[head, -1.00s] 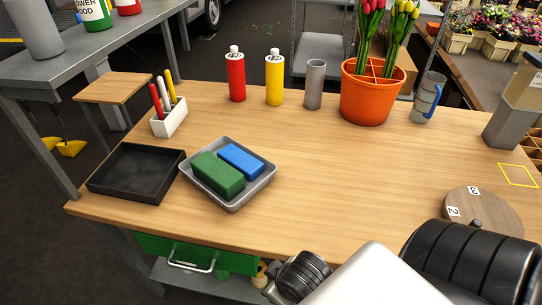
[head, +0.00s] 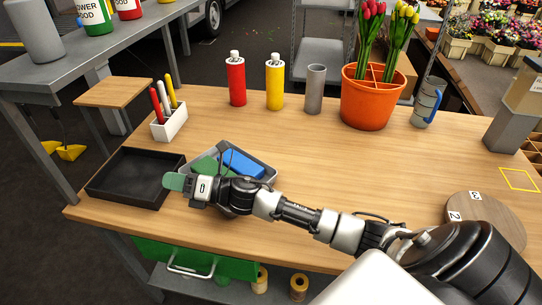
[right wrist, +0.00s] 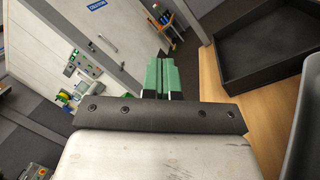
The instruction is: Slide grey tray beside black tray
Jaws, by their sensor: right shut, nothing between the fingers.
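The black tray (head: 128,176) lies empty near the table's left front corner. The grey tray (head: 268,178) is to its right, with a blue block (head: 243,164) and a green block (head: 204,166) in it. My right forearm and gripper hide the grey tray's front part and much of the green block. My right gripper (head: 173,182) is shut and empty, its green fingertips pointing left at the black tray's right front edge in the picture. In the right wrist view the shut fingers (right wrist: 164,74) are left of the black tray (right wrist: 262,42); part of the grey tray (right wrist: 305,125) shows at the right edge. My left gripper is out of view.
A white pen holder (head: 170,123) stands behind the trays. A red bottle (head: 237,84), yellow bottle (head: 274,86), grey cylinder (head: 315,90) and orange tulip pot (head: 368,100) line the back. A round wooden board (head: 490,220) lies right. The table's middle is clear.

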